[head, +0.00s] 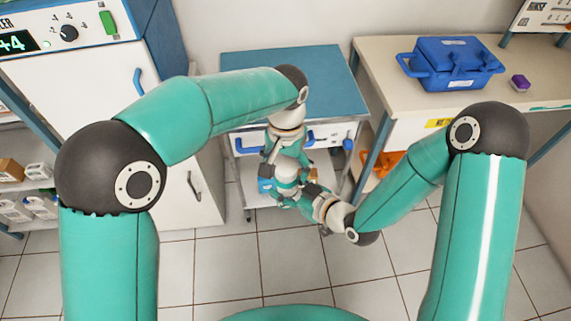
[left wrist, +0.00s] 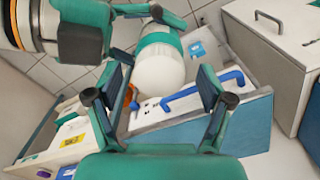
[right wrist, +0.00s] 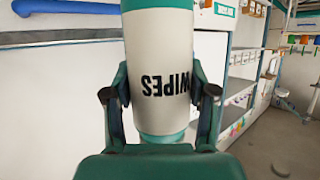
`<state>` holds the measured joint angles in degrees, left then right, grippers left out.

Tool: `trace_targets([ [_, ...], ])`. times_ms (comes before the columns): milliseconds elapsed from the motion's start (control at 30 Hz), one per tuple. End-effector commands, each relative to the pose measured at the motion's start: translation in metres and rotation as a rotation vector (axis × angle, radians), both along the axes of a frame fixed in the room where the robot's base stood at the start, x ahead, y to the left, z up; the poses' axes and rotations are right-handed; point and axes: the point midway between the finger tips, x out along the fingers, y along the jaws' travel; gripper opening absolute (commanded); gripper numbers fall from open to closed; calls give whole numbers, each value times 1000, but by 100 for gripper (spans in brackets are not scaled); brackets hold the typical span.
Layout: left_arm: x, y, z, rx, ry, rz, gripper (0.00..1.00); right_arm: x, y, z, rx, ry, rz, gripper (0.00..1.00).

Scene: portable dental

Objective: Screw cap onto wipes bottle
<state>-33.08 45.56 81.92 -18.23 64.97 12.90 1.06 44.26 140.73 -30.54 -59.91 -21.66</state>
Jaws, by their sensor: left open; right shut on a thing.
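The white wipes bottle (right wrist: 160,45) is held in my right gripper (right wrist: 160,82), with a finger on each side. Its WIPES print appears upside down in the right wrist view, and teal bands show near both ends. In the left wrist view, the bottle's rounded white end (left wrist: 160,76) and teal band lie between and beyond the fingers of my left gripper (left wrist: 163,70). The left gripper is open, and I cannot tell whether it touches the bottle. In the head view, both grippers are close together, low in front of the cart, and largely hidden by my arms. I cannot make out a separate cap.
A blue-topped cart (head: 330,75) with drawers stands behind the grippers. A table (head: 400,65) at right carries a blue case (head: 450,65) and a small purple item (head: 520,83). A white cabinet (head: 180,185) stands at left. The tiled floor in front is clear.

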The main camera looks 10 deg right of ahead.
Motion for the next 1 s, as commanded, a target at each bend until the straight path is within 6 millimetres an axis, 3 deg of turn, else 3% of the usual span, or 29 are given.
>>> trace_targets([
  [233,0,0,3,0,-1,1,80,0,0,0,0,-1,0,0],
  [367,1,0,13,-1,-3,0,80,0,0,0,0,-1,0,0],
  [800,1,0,95,-3,-3,0,80,0,0,0,0,-1,0,0],
  [1000,1,0,116,0,-1,0,80,0,0,0,0,-1,0,0],
])
